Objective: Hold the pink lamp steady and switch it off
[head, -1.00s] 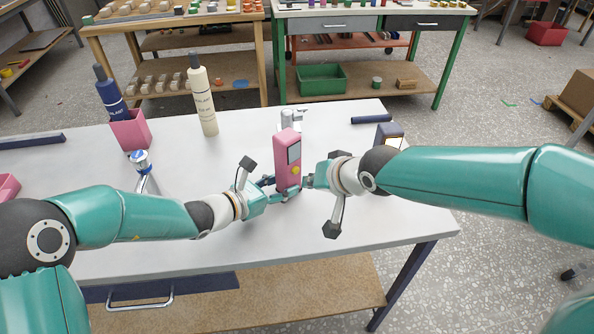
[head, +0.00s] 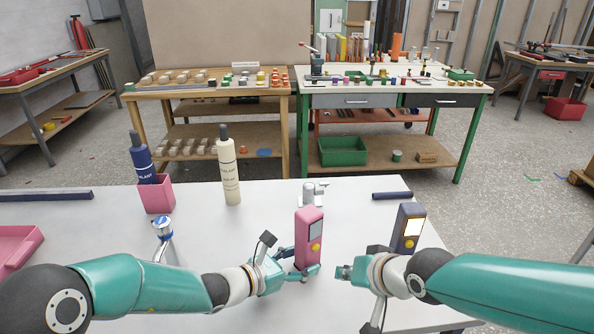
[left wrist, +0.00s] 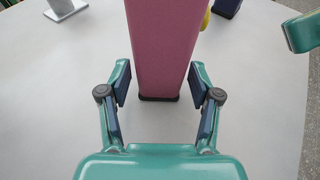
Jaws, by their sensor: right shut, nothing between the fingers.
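The pink lamp (head: 303,235) stands upright on the white table, with a dark grey screen and a yellow button on its front right side. In the left wrist view the pink lamp (left wrist: 163,45) stands between my open left gripper's fingers, with a visible gap on each side. My left gripper (head: 298,264) is low at the lamp's base in the head view. My right gripper (head: 343,272) is shut and empty, to the right of the lamp and apart from it. It is partly visible at the top right of the left wrist view (left wrist: 302,32).
A dark blue lamp (head: 408,215) with a lit screen stands behind my right arm. A cream bottle (head: 228,172), a pink holder (head: 158,197) with a blue bottle (head: 142,158) and a chrome fitting (head: 163,240) stand left.

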